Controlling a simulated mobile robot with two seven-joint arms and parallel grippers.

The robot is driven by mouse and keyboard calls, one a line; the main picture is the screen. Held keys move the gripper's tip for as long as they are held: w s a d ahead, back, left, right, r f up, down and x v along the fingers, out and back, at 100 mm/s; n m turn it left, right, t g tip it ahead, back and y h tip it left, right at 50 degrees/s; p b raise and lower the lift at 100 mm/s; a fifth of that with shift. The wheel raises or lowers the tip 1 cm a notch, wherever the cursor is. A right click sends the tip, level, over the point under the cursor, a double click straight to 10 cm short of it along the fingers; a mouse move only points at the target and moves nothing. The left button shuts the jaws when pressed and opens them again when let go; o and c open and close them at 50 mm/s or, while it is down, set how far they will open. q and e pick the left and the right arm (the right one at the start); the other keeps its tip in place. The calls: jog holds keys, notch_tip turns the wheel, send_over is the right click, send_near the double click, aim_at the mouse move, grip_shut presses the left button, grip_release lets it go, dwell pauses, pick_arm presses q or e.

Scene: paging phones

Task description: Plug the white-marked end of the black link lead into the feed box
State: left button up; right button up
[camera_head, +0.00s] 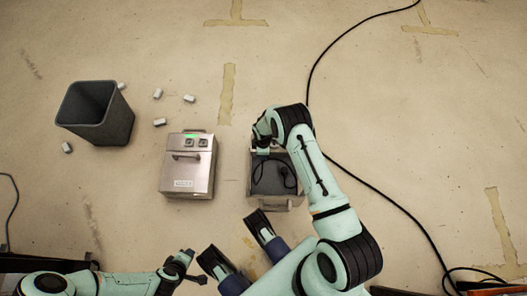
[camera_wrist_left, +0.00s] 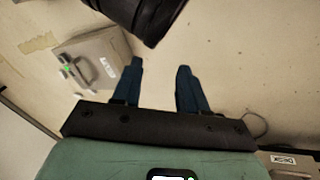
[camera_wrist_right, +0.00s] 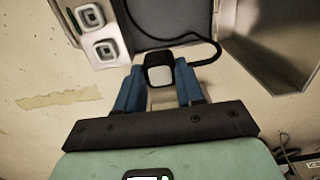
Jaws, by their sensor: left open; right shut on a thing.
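My right gripper (camera_wrist_right: 159,88) is shut on a black plug with a white face (camera_wrist_right: 160,74). The black link lead (camera_wrist_right: 205,42) curves from behind this plug. In the head view my right arm hides the gripper and plug. A closed steel box (camera_head: 175,184) with a green light and two sockets stands to the left. I cannot tell which is the feed box. My left gripper (camera_wrist_left: 158,70) is open and empty.
A dark bin (camera_head: 95,112) stands at the left with several small white pieces (camera_head: 189,98) near it. A long black cable (camera_head: 390,200) runs across the floor at the right. The floor beyond the boxes is mostly clear.

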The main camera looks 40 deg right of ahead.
pick_arm(q)
jog(key=s+a+f+n+g+b, duration=0.1)
jog(key=s+f+g+b, duration=0.3)
jog(key=s+f, duration=0.6)
jog(key=s+a+b, duration=0.1)
jog(key=b, duration=0.1)
jog(key=shift+a+b, duration=0.2)
jog(key=shift+b, duration=0.15)
pick_arm(e)
jog(key=w+a, duration=0.5)
jog(key=w, duration=0.5)
jog(key=shift+w+a, duration=0.2)
jog(key=shift+a, duration=0.1)
